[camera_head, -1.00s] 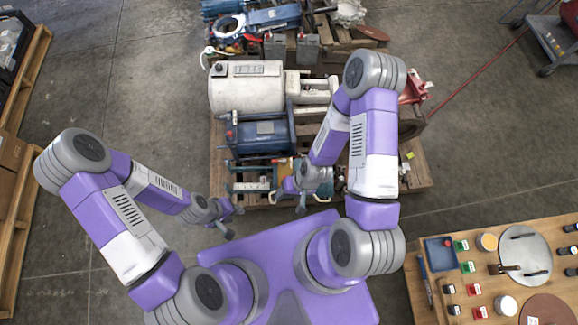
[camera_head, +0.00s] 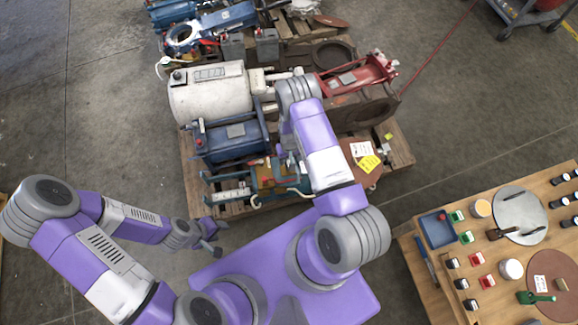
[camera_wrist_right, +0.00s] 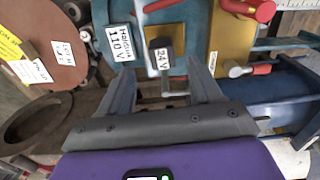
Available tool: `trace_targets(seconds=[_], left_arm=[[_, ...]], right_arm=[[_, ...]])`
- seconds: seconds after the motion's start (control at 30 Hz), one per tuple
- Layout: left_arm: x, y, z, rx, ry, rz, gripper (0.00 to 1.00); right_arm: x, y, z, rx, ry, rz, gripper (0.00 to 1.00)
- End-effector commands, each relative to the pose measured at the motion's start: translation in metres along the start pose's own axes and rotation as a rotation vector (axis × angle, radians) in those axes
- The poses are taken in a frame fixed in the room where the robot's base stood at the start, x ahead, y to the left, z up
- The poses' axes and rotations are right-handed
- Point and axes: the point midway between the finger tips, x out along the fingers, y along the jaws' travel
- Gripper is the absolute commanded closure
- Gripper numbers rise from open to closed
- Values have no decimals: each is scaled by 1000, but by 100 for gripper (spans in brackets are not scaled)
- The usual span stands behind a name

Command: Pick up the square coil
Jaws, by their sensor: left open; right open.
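A small dark square block with a white "24 V" label (camera_wrist_right: 158,43), which looks like the square coil, shows in the right wrist view. My right gripper (camera_wrist_right: 160,66) is open, with the block between and just beyond its fingertips; I cannot tell whether they touch it. A teal part with a "110 V" label (camera_wrist_right: 121,50) is beside the left finger. In the head view my right arm covers the block and most of that gripper. My left gripper (camera_head: 214,242) is open and empty, low beside the pallet's front left.
The pallet (camera_head: 404,150) is crowded with a white motor (camera_head: 210,97), a blue unit (camera_head: 232,140) and a red machine (camera_head: 350,80). A brown disc with labels (camera_wrist_right: 50,40) lies near the right gripper. A wooden table (camera_head: 425,290) with small items stands at right.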

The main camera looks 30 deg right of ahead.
Motion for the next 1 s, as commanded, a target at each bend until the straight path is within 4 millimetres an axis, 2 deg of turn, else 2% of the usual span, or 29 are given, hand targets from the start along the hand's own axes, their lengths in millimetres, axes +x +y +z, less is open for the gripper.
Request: trace_targets(seconds=[0.3,0.57,0.67,0.97,1.0], left_arm=[[22,-8,-1,0,0,0,57],[22,-8,-1,0,0,0,57],[22,-8,-1,0,0,0,57],[22,-8,-1,0,0,0,57],[22,-8,-1,0,0,0,57]], right_arm=[[45,-3,3,0,1,-1,36],[48,-3,2,0,3,-1,36],[48,-3,2,0,2,-1,48],[48,-3,2,0,2,-1,94],[48,-3,2,0,2,-1,94]])
